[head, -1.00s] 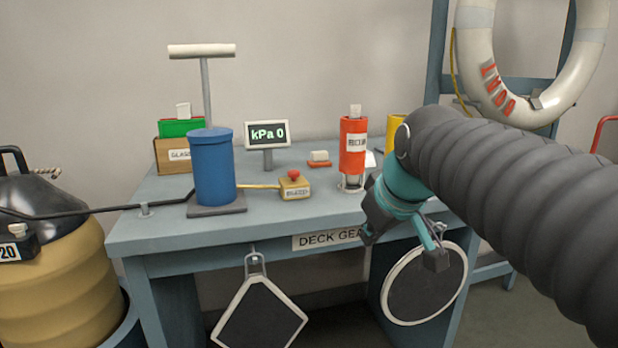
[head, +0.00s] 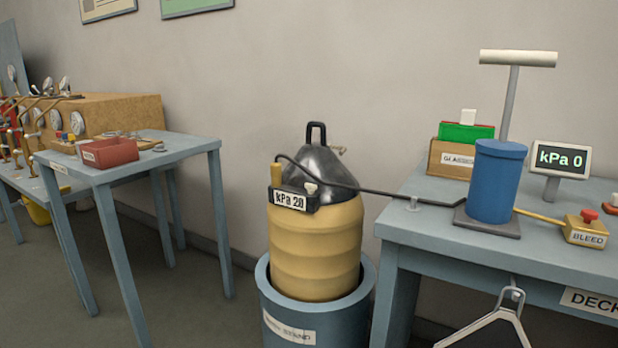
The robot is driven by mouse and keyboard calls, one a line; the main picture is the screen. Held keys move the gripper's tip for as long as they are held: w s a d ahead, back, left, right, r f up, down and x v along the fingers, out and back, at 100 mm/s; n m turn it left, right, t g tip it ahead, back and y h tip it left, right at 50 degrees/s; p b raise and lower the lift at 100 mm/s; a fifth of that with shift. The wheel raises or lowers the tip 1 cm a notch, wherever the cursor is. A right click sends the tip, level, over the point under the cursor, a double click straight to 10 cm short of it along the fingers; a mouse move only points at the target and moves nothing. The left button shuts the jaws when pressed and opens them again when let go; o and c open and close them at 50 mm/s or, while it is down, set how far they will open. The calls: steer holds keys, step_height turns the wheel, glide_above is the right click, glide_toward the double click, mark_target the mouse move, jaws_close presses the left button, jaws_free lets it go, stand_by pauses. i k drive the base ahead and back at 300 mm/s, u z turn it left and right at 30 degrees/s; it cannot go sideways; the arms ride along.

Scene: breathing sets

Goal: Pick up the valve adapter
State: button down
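I cannot make out the valve adapter for certain in the head view. A small grey piece (head: 160,148) lies on the left table beside a red tray (head: 110,152), but it is too small to identify. The tray carries a pale label that I cannot read, and its inside is mostly hidden. My gripper is out of view, so its opening and anything in it are hidden.
The left table (head: 185,143) stands before a wooden gauge panel (head: 130,110) with brass fittings. A yellow bellows tank (head: 315,250) sits in a blue stand (head: 345,310). The right bench (head: 420,225) holds a blue pump (head: 497,180). Floor shows between left table and tank.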

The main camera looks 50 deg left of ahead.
mark_target(276, 169)
steer(key=u, duration=3.55)
steer(key=i, duration=2.25)
steer(key=z, duration=4.1)
